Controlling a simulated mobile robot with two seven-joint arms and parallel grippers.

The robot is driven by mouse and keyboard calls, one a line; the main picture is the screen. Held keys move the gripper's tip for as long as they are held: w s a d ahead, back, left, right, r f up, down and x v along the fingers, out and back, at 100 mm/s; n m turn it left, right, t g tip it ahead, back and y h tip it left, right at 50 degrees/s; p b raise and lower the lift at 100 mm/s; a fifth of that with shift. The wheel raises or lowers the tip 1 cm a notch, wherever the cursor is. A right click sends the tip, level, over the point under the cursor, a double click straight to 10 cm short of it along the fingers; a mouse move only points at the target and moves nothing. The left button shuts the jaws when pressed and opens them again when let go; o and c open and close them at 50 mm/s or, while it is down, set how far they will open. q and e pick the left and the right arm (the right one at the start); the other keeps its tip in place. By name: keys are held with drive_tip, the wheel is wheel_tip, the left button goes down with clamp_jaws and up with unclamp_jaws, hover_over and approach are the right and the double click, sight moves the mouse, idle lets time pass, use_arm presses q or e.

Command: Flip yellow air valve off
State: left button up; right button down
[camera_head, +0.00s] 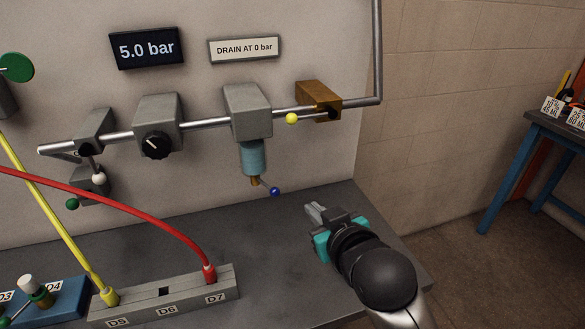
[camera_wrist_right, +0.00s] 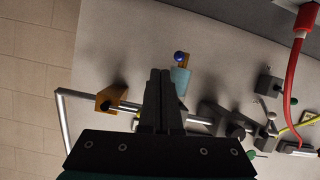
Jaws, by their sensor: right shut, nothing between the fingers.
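The yellow air valve is a brass-coloured block (camera_head: 318,97) on the pipe at the upper right of the panel. Its lever runs along the pipe to the left and ends in a yellow ball knob (camera_head: 291,118). My left gripper is not in view.
A grey filter unit with a blue bowl (camera_head: 254,158) and blue drain knob (camera_head: 275,191) hangs left of the valve. The display (camera_head: 148,48) reads 5.0 bar. A red hose (camera_head: 130,197) and yellow hose (camera_head: 50,212) cross the left. The bench around my right gripper is clear.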

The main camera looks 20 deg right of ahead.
drive_tip(key=w+r+t, duration=0.2)
drive_tip(key=r+t, duration=0.1)
drive_tip(key=r, duration=0.4)
drive_tip(key=w+r+t+y, duration=0.1)
drive_tip(key=w+r+t, duration=0.1)
drive_tip(key=r, duration=0.6)
drive_tip(key=shift+w+a+r+n+t, duration=0.2)
drive_tip(key=shift+w+n+t, duration=0.2)
drive_tip(key=shift+w, duration=0.3)
drive_tip(key=r, duration=0.1)
hover_over(309, 117)
drive_tip(key=s+a, duration=0.1)
drive_tip(key=a, duration=0.4)
drive_tip(key=f, duration=0.2)
drive_tip(key=d+f, duration=0.1)
drive_tip(key=shift+s+f, duration=0.3)
drive_tip(key=shift+s, duration=0.05)
drive_tip(key=shift+f+n, duration=0.3)
drive_tip(key=shift+n, duration=0.1)
